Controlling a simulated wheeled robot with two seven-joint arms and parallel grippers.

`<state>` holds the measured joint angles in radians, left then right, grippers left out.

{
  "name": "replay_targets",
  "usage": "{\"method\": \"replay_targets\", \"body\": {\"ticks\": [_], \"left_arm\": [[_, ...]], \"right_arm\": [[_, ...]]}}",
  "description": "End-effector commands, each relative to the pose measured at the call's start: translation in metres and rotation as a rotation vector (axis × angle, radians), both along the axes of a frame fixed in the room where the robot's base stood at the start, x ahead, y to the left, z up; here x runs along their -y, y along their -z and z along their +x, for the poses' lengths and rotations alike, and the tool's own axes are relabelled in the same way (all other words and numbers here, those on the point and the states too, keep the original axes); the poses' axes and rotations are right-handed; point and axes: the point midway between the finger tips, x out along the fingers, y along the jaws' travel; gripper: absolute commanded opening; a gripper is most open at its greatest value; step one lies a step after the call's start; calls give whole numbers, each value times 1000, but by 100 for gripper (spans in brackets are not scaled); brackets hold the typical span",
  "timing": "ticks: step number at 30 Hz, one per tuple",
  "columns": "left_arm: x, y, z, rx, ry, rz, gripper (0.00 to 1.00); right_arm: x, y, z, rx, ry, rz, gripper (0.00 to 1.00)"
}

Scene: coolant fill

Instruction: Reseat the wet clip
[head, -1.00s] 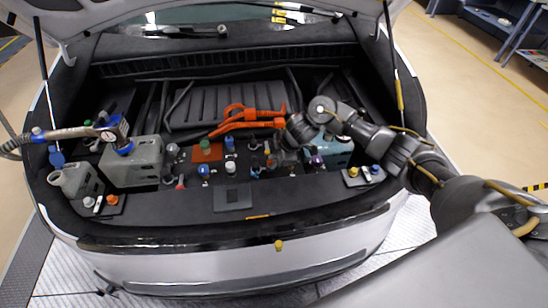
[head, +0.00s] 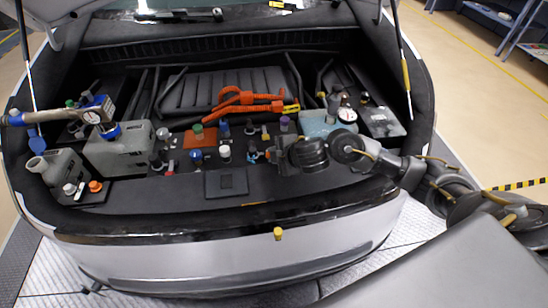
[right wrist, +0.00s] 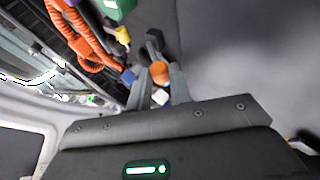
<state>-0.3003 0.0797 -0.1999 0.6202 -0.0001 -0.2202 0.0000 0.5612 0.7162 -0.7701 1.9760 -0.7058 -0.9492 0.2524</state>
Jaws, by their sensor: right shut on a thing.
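My right gripper (head: 284,156) reaches in from the right over the front of the open car bay, beside the small parts in its middle. In the right wrist view, my right gripper's two fingers (right wrist: 160,88) stand close around a small orange round-topped piece (right wrist: 160,72). A small white part (right wrist: 160,97) shows below it between the fingers. I cannot tell for sure whether this piece is the wet clip. My left gripper is not in view.
Orange cables (head: 245,105) lie behind the gripper. A pale blue tank (head: 318,124) stands behind my right arm. The bay's front ledge (head: 180,192) is mostly clear.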

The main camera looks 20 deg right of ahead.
Motion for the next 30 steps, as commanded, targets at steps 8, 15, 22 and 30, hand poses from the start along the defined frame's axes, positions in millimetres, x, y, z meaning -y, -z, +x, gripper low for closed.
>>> {"method": "replay_targets", "body": {"ticks": [8, 15, 22, 30], "left_arm": [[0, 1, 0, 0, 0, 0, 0], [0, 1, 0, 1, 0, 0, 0], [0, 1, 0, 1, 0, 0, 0], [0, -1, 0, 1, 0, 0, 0]], "right_arm": [[0, 0, 0, 3, 0, -2, 0], [0, 0, 0, 3, 0, -2, 37], [0, 2, -1, 0, -2, -2, 42], [-1, 1, -3, -4, -5, -4, 42]]}}
